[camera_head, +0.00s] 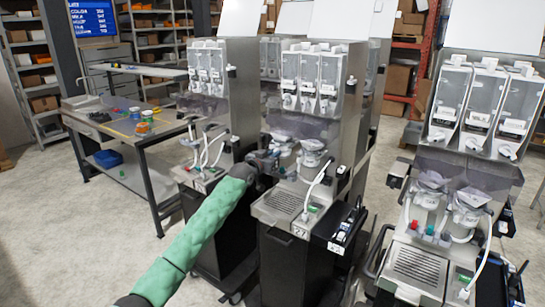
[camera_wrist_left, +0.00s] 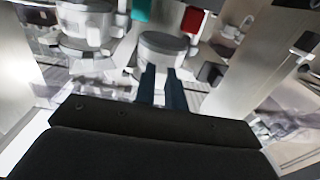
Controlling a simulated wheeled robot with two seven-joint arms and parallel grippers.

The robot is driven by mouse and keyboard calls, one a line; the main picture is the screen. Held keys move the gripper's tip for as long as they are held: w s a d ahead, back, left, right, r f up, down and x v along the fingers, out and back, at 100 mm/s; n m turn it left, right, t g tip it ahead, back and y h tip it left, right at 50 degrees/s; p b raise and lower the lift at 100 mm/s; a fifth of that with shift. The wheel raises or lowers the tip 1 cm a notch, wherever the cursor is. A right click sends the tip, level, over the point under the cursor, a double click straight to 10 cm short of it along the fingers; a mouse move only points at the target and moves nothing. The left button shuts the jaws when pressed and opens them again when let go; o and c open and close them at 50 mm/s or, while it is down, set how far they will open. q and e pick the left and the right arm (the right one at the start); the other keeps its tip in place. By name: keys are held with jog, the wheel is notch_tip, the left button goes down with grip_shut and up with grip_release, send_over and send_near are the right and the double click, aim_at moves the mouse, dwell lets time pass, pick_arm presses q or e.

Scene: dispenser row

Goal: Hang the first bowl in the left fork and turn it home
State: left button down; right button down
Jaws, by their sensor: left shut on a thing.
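My left gripper (camera_head: 266,160) reaches into the middle dispenser (camera_head: 290,207) from the left, at the height of its bowls. In the left wrist view its two dark fingers (camera_wrist_left: 161,88) are close together on the near side of a grey-white bowl (camera_wrist_left: 163,45). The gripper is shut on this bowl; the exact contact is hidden. In the head view the bowl (camera_head: 283,139) is at the left position, partly behind the gripper. Its fork is hidden, and I cannot tell how far it is turned. Another bowl (camera_head: 313,146) sits to its right. My right gripper is not in view.
Clear canisters (camera_head: 308,75) stand above the bowls, and a drip grille (camera_head: 284,201) lies below. Similar dispensers stand left (camera_head: 205,100) and right (camera_head: 440,220). A work table (camera_head: 150,128) with small coloured items is at the left. Open floor lies in front of it.

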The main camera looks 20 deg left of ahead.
pick_arm(q)
jog(key=shift+b+x, duration=0.5)
jog(key=shift+x, duration=0.65)
jog(key=shift+w+r, duration=0.1)
dwell(0.8)
